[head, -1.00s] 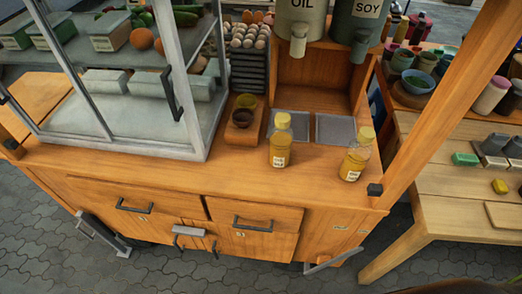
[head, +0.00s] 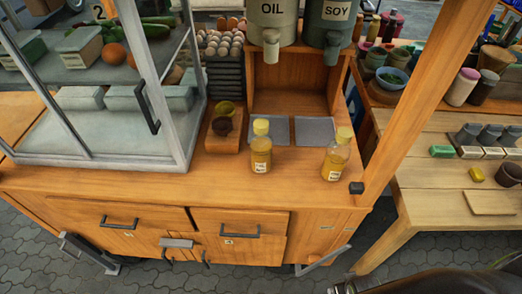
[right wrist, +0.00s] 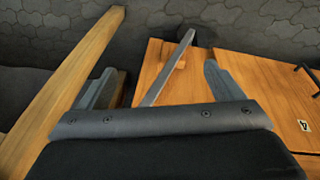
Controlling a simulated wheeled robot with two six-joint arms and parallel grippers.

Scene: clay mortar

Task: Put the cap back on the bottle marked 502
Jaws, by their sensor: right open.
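Two clear bottles with yellow contents and yellow tops stand upright on the wooden cart counter: the left bottle (head: 261,150) and the right bottle (head: 336,157). Each has a small white label, too small to read, so I cannot tell which is 502. I see no clearly loose cap. My right gripper (right wrist: 160,82) is open and empty in the right wrist view, in front of the cart's wooden front and above the paving. Part of my right arm shows at the bottom right of the head view. My left gripper is not in view.
A wooden stand (head: 223,140) with small bowls is left of the bottles. Grey pads (head: 315,131) lie behind them, under OIL (head: 275,22) and SOY (head: 330,25) dispensers. A glass case (head: 165,140) blocks the left; a post (head: 430,90) rises right. A side table (head: 440,220) stands right.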

